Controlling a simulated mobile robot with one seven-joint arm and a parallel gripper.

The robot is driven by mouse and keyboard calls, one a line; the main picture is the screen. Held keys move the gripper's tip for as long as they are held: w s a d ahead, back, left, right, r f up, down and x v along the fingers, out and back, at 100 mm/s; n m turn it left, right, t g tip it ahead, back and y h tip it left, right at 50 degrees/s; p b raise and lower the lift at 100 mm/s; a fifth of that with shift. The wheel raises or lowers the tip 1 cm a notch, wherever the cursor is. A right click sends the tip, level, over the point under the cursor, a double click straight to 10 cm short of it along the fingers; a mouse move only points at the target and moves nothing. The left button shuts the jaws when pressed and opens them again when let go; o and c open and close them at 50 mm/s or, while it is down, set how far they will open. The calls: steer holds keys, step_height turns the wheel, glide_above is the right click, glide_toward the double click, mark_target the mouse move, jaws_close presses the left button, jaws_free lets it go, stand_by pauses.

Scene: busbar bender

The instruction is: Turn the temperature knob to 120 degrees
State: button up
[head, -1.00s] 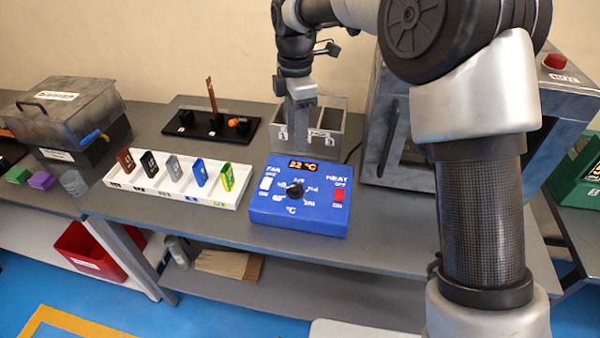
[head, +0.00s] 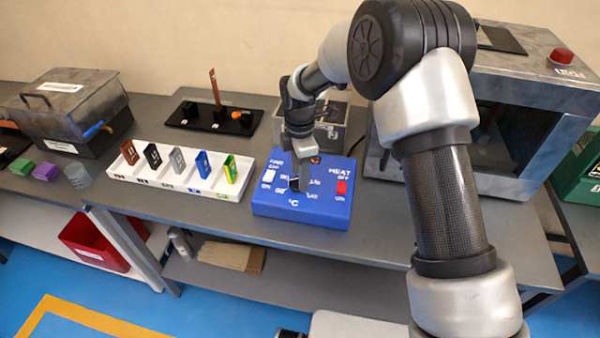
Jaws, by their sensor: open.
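The blue control box (head: 325,212) stands on the bench, with dial numbers around its middle and "°C" at its front. The black temperature knob is at the middle of the dial, mostly hidden behind my gripper; its setting cannot be read. My gripper (head: 296,184) is open and points down at the knob, with its fingertips at or just above it. I cannot tell whether they touch it. The display at the back of the box is mostly covered by my gripper.
A white fan switch (head: 270,176) is left of the knob and a red heat switch (head: 342,187) right. A white rack (head: 150,181) of coloured blocks stands left of the box. A metal container (head: 335,125) stands behind, and a large grey machine (head: 525,95) at right.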

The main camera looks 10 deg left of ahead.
steer(key=shift+f, duration=0.1)
steer(key=c, duration=1)
steer(key=shift+m, duration=0.4)
steer(key=m+b, duration=0.2)
steer(key=m, duration=0.2)
steer(key=shift+s+m, duration=0.15)
steer(key=shift+m, duration=0.25)
steer(key=m+b, duration=0.1)
steer(key=m, duration=0.4)
steer(key=shift+s, duration=0.15)
steer(key=m+b, duration=0.1)
steer(key=m, duration=0.5)
steer(key=shift+s+a+m, duration=0.1)
steer(key=shift+a+m, duration=0.05)
steer(key=shift+m, duration=0.25)
steer(key=m, duration=0.6)
steer(key=shift+a, duration=0.15)
steer(key=shift+m, duration=0.3)
